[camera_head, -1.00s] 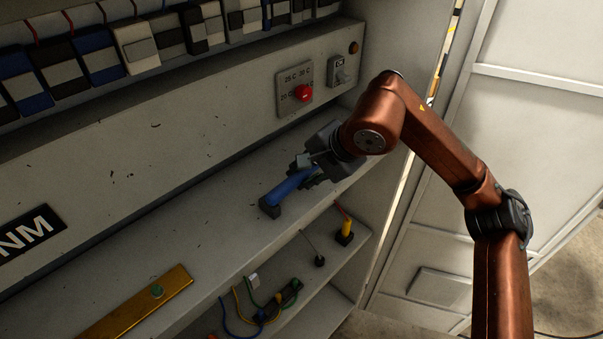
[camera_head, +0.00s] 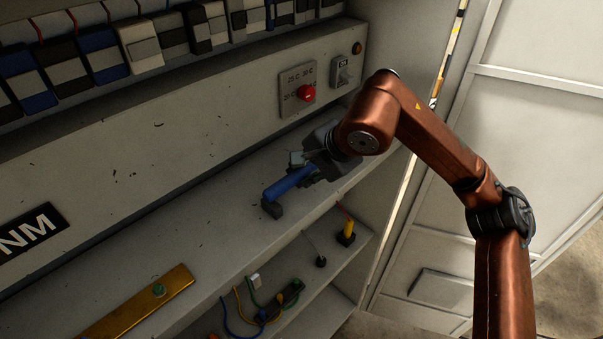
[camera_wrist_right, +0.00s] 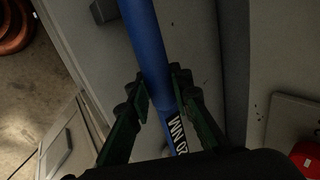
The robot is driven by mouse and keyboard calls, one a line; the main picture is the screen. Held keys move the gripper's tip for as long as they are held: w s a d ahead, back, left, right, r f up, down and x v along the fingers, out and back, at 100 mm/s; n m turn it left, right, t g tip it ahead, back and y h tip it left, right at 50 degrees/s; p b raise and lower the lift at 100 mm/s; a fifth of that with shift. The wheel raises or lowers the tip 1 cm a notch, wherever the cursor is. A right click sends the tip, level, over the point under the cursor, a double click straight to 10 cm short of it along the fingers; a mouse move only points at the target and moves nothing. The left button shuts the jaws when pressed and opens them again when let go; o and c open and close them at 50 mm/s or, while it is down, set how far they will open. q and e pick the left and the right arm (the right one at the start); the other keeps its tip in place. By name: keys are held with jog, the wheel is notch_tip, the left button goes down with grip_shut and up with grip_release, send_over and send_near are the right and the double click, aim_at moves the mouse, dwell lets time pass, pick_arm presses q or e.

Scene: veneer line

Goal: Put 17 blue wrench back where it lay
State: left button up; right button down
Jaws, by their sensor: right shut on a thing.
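The blue wrench (camera_head: 291,183) has a blue handle, and its far part is hidden at the gripper. My right gripper (camera_head: 310,170) is shut on it over the cabinet shelf (camera_head: 205,222). The wrench's free end is beside a small dark block (camera_head: 272,209) on the shelf; I cannot tell whether they touch. In the right wrist view, the blue shaft (camera_wrist_right: 147,45) passes between the green fingers of my right gripper (camera_wrist_right: 163,98). White lettering with "NM" shows on its dark label (camera_wrist_right: 177,132). My left gripper is not in view.
A panel with a red knob (camera_head: 306,93) and a switch (camera_head: 342,72) are on the wall behind the shelf. A brass plate (camera_head: 137,307) lies at lower left. Cables (camera_head: 262,302) and a yellow-handled tool (camera_head: 346,232) are on the lower shelf.

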jog(key=shift+f+b, duration=0.55)
dwell(0.4)
jog(key=c, duration=1.7)
grip_release()
jog(key=shift+o, duration=0.2)
jog(key=shift+r+p, duration=2.6)
jog(key=shift+r, duration=1.45)
jog(key=shift+f, duration=0.1)
